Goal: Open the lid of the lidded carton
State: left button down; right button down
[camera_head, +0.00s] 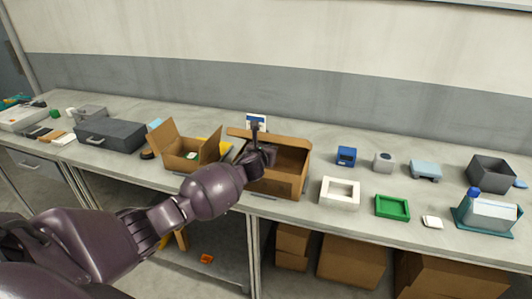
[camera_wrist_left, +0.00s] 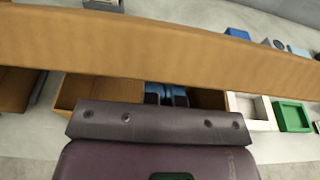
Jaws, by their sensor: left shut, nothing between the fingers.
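The lidded carton (camera_head: 296,187) is a brown cardboard box near the middle of the bench. Its lid (camera_head: 292,139) is raised at the back, and part of the dark interior shows. My left gripper (camera_head: 256,130) is shut and empty, at the lid with its fingers pointing up. In the left wrist view the lid (camera_wrist_left: 200,50) crosses as a broad brown band, with the gripper (camera_wrist_left: 166,93) just below it. Contact between fingers and lid cannot be told. My forearm hides the carton's left side. My right gripper is not in view.
An open-flapped carton (camera_head: 180,160) stands just left. A white square frame (camera_head: 340,193) and a green tray (camera_head: 392,206) lie to the right. A small blue-and-white sign (camera_head: 257,119) stands behind the lid. A dark grey case (camera_head: 111,135) sits farther left.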

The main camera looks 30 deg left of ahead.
pick_arm(q)
jog(key=shift+w+r, duration=0.1)
jog(key=shift+r, duration=0.1)
jog(key=shift+w+a+r, duration=0.3)
jog(key=shift+w+r, duration=0.55)
jog(key=shift+w, duration=0.2)
jog(key=shift+w+a+r, duration=0.25)
jog(key=shift+w+r, duration=0.6)
jog(key=shift+w, duration=0.2)
jog(key=shift+w+a+r+b, duration=0.1)
jog(key=shift+w+a+r, duration=0.2)
jog(key=shift+w, duration=0.5)
jog(key=shift+w+a+r+b, duration=0.1)
jog(key=shift+w+r, duration=0.25)
jog(key=shift+w, duration=0.45)
jog(key=shift+w+a+r+b, duration=0.1)
jog(key=shift+w+a+r, duration=0.2)
jog(key=shift+w, duration=0.5)
jog(key=shift+d, duration=0.1)
jog(key=shift+r, duration=0.1)
